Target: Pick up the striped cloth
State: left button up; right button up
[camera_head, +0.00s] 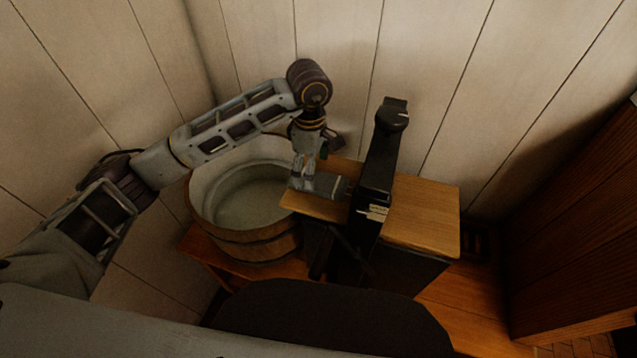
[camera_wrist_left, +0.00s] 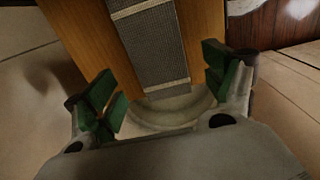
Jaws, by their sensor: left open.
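A grey, finely patterned strip (camera_wrist_left: 150,35), which I take to be the striped cloth, lies along a wooden top (camera_wrist_left: 85,40) in the left wrist view. It bends down over the edge towards the tub. In the head view a pale grey patch (camera_head: 322,186) on the wood appears to be the same strip, partly hidden by my gripper. My left gripper (camera_head: 308,168) is above the wood's left end. In the left wrist view its green-padded fingers (camera_wrist_left: 163,85) are apart, on either side of the strip's lower part, with nothing held. My right gripper is out of view.
A round wooden tub (camera_head: 270,240) stands left of the wooden top. A tall black object (camera_head: 378,165) rises just right of the cloth. The top's right part (camera_head: 425,215) is clear. Plank walls stand behind, and dark wood panelling (camera_head: 575,230) is at right.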

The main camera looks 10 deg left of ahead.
pick_arm(q)
notch_tip(320, 180, down, 2)
jog(key=shift+f+b, duration=0.1)
jog(key=shift+b, duration=0.2)
jog(key=shift+f, duration=0.55)
jog(key=shift+c, duration=0.9)
jog(key=c, duration=1)
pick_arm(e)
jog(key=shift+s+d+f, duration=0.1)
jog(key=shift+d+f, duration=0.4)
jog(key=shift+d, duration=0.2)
pick_arm(q)
jog(key=shift+r, duration=0.1)
